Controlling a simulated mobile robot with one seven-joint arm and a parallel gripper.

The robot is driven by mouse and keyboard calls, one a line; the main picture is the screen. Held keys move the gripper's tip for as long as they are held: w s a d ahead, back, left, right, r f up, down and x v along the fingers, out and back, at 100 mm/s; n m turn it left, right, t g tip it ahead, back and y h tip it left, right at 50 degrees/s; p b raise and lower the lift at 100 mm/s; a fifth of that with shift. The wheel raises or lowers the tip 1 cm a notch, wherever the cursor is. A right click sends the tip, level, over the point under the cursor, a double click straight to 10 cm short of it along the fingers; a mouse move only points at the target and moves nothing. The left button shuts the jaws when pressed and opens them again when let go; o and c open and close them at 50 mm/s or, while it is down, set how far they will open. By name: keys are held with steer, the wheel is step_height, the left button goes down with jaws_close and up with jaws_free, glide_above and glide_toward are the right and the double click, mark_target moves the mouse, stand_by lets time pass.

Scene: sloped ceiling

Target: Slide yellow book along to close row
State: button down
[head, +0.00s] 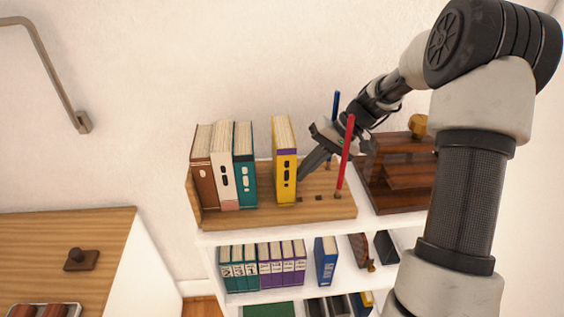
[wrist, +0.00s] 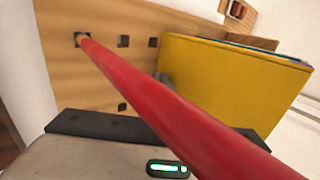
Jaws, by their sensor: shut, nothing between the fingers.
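The yellow book (head: 285,163) stands upright on the wooden book rack (head: 325,208), with a gap between it and the row to its left. That row is a brown book (head: 204,178), a cream book (head: 223,178) and a teal book (head: 245,178). My gripper (head: 304,172) is shut and empty, with its tips at or very near the yellow book's right side; contact is unclear. In the wrist view the yellow book's broad side (wrist: 225,85) fills the right, and the fingertips are mostly hidden behind a red peg.
The red peg (head: 345,155) stands upright in the rack close to my gripper, and crosses the wrist view (wrist: 150,95). A blue peg (head: 335,115) stands behind. A dark wooden stand (head: 395,185) is at right. Lower shelves hold several binders (head: 262,265).

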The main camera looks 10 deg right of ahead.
mark_target(291, 129)
steer(key=shift+a, duration=0.15)
steer(key=shift+a+b, duration=0.35)
steer(key=shift+a, duration=2.4)
steer(key=shift+d, duration=0.1)
steer(key=shift+d, duration=0.85)
step_height(291, 129, up, 12)
steer(key=p, duration=0.8)
steer(key=shift+d, duration=0.1)
